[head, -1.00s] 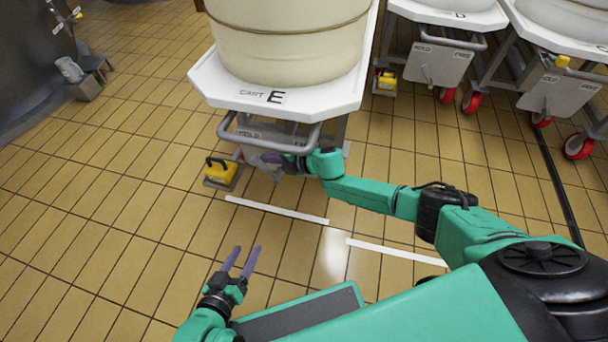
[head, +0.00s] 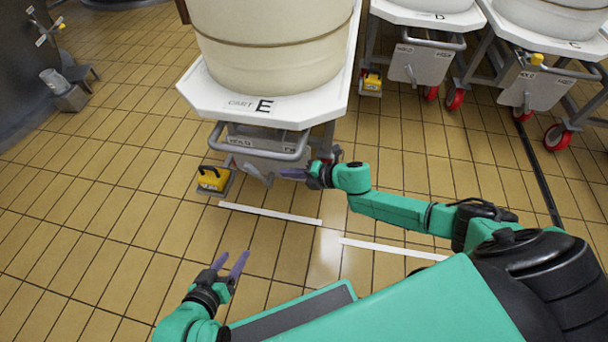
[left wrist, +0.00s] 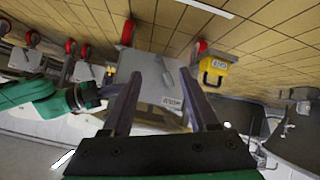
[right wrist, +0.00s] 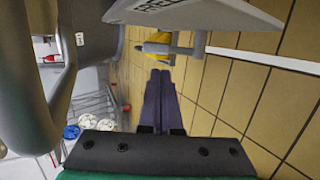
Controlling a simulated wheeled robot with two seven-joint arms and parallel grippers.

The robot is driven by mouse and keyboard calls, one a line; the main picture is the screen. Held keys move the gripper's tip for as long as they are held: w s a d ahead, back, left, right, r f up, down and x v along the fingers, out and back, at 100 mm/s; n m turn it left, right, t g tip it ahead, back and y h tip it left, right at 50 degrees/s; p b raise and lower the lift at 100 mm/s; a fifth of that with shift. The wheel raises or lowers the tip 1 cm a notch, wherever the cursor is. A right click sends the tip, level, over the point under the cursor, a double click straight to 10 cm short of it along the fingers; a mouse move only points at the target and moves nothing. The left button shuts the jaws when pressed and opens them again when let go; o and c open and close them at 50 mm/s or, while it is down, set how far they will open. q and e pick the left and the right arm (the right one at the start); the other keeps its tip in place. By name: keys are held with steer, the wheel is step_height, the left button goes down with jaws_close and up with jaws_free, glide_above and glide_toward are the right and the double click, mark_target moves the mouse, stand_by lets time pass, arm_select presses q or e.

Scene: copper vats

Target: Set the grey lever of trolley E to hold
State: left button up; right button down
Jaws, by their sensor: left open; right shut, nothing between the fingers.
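Cart E (head: 262,107) stands ahead with a white tray marked E. Below its front handle is a grey plate with a HOLD label at the left; the plate also shows upside down in the left wrist view (left wrist: 140,72). The small grey lever (head: 257,173) hangs at the plate's lower part, its exact setting hard to tell. My right gripper (head: 283,173) is shut and empty just right of the lever, with a small apparent gap. My left gripper (head: 229,262) is open and empty, low over the floor.
A yellow pedal block (head: 212,179) sits left of the plate. The cart's grey tube handle (head: 262,153) juts out above the lever. Carts D (head: 418,62) and C (head: 540,85), with similar plates, stand at the right. Tiled floor in front is clear.

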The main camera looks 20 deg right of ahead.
arm_select(q)
steer(key=shift+a+r+g+y, duration=0.2)
steer(key=shift+a+g, duration=0.1)
steer(key=shift+a, duration=0.1)
steer(key=shift+a+r+g+y, duration=0.1)
steer(key=shift+a+g+y, duration=0.1)
steer(key=shift+a+g, duration=0.15)
arm_select(e)
steer(key=s+d, duration=0.3)
steer(key=shift+s+d, duration=0.25)
steer(key=shift+d, duration=0.05)
